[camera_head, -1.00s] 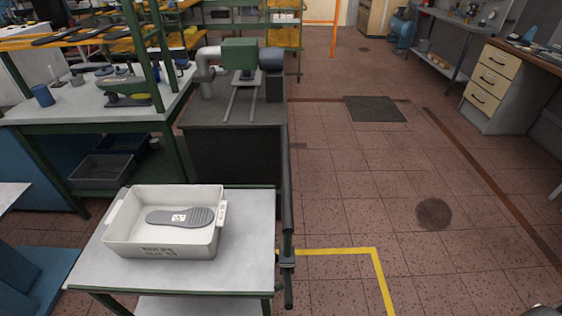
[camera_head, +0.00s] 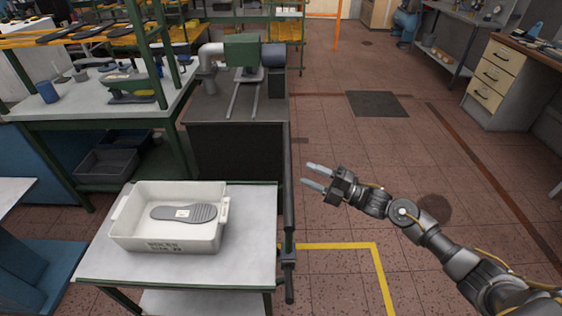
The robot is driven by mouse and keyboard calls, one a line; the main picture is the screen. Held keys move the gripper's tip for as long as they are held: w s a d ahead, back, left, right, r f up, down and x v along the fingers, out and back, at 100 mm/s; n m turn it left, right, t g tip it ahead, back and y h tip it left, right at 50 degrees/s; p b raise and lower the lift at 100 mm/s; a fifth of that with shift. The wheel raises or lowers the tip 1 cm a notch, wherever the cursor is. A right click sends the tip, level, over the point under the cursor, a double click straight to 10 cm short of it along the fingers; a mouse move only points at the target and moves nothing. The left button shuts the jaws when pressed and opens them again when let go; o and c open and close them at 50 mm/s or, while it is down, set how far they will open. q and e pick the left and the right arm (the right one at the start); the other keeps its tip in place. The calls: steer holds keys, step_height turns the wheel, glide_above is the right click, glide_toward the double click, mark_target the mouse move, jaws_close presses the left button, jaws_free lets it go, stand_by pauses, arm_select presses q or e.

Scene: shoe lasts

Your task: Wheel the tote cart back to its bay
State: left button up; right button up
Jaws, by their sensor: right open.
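The tote cart (camera_head: 255,245) stands at the lower left, with a pale top, a green frame and a lower shelf. A white tote (camera_head: 165,245) sits on its top and holds a grey sole (camera_head: 200,213) with a small label. A dark upright-looking handle bar (camera_head: 288,215) runs along the cart's right side. My right gripper (camera_head: 309,177) is open and empty, just right of the bar and apart from it. A yellow floor line (camera_head: 345,246) marks a corner to the right of the cart. My left gripper is not in view.
A dark bench (camera_head: 235,150) with a green machine (camera_head: 243,50) stands just behind the cart. A green-framed table (camera_head: 65,110) is at the left. A drawer cabinet (camera_head: 492,82) is at the right. The tiled floor between is open, with a dark mat (camera_head: 375,104).

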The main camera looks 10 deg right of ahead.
steer(key=p+x, duration=0.2)
steer(key=x, duration=0.8)
steer(key=shift+p, duration=0.3)
steer(key=shift+d, duration=0.1)
jaws_close()
